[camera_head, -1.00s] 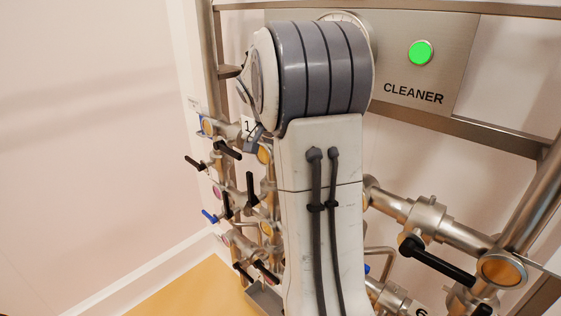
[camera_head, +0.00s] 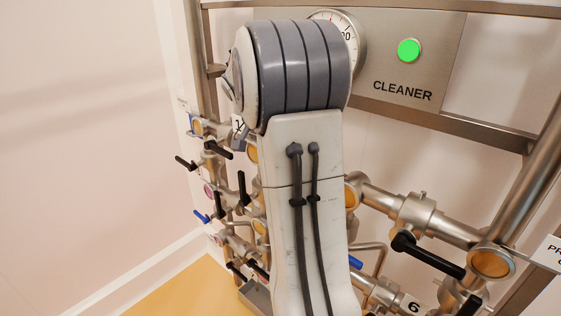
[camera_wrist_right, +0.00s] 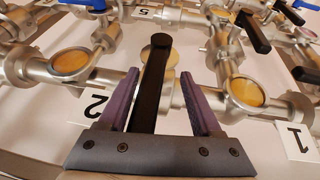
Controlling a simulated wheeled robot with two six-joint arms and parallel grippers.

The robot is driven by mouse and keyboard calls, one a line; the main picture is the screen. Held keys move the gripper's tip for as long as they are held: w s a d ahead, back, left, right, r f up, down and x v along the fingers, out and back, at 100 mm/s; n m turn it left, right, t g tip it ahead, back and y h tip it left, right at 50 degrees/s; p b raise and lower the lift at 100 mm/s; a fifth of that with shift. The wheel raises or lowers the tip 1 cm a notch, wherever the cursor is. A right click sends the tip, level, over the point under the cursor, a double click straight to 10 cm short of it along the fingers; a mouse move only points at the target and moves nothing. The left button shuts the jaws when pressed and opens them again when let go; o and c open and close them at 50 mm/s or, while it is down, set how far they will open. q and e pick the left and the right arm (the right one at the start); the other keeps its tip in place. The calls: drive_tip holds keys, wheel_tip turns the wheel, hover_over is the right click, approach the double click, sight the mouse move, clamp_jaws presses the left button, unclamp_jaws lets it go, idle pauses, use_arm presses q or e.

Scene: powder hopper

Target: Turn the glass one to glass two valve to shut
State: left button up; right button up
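In the right wrist view, a black valve handle (camera_wrist_right: 150,88) stands up the picture, across the pipe between two amber sight glasses. The left glass (camera_wrist_right: 70,62) is near an upside-down tag "2" (camera_wrist_right: 96,105). The right glass (camera_wrist_right: 245,92) is near tag "1" (camera_wrist_right: 297,140). My right gripper (camera_wrist_right: 188,85) is open, its purple fingers on either side of the handle. The handle is nearer the left finger; contact cannot be told. In the head view, my arm covers the middle and hides most of this area. My left gripper is not in view.
Other black handles (camera_head: 242,188) and a blue handle (camera_head: 202,216) crowd the pipework at left. A larger black handle (camera_head: 427,254) is at right. The cleaner panel (camera_head: 440,55) has a lit green button (camera_head: 409,50). Open floor (camera_head: 180,292) lies at lower left.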

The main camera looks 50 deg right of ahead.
idle(0.4)
drive_tip(key=shift+a+r+b, duration=0.15)
drive_tip(key=shift+r+b, duration=0.15)
drive_tip(key=shift+r, duration=0.05)
drive_tip(key=s+b+v, duration=0.1)
drive_tip(key=b+v, duration=0.1)
drive_tip(key=v, duration=0.7)
drive_tip(key=shift+w+a+r, duration=0.15)
drive_tip(key=shift+w+r, duration=0.15)
drive_tip(key=shift+w, duration=0.2)
